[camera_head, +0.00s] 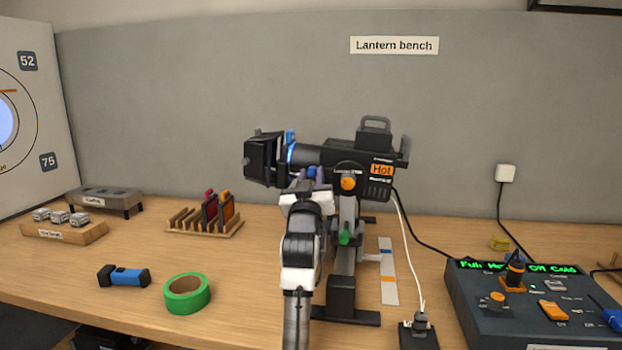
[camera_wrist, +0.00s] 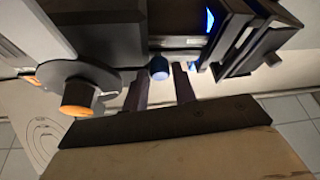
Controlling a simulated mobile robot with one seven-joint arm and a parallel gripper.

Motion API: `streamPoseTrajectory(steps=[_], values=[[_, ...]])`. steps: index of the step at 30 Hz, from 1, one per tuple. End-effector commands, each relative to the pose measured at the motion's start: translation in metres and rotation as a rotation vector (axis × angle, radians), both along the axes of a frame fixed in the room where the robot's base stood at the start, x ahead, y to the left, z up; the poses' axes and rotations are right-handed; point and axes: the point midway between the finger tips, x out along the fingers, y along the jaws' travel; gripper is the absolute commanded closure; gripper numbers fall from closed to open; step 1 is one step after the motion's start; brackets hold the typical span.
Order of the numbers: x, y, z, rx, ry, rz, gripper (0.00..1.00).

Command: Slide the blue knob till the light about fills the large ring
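The black lantern (camera_head: 340,158) stands on its post on the bench. Its blue knob (camera_wrist: 159,67) shows in the wrist view, under the barrel; in the head view the knob (camera_head: 312,172) is small and partly hidden by my gripper. My gripper (camera_wrist: 161,80) is open, its two dark purple fingers either side of the knob, with a gap on both sides. Whether the tips reach past the knob is unclear. At the left edge of the head view, a pale blue light spot (camera_head: 5,125) lies inside a larger ring (camera_head: 37,125) on the white screen, cut off by the frame.
An orange knob (camera_head: 348,183) and a green knob (camera_head: 344,238) sit close to my gripper. The control box (camera_head: 470,315) is at right. Green tape (camera_head: 186,293), a blue torch (camera_head: 125,276) and a filter rack (camera_head: 205,228) lie left.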

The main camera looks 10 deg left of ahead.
Motion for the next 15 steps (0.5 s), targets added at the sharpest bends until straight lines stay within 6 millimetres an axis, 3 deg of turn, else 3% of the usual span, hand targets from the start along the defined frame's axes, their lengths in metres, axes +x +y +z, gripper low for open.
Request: streamPoseTrajectory(steps=[1,6,12,15], values=[[0.0,0.0,0.0,0.0,0.0,0.0,0.8],[0.0,0.0,0.0,0.0,0.0,0.0,1.0],[0.0,0.002,0.0,0.0,0.0,0.001,1.0],[0.001,0.015,0.001,0.0,0.001,0.004,1.0]])
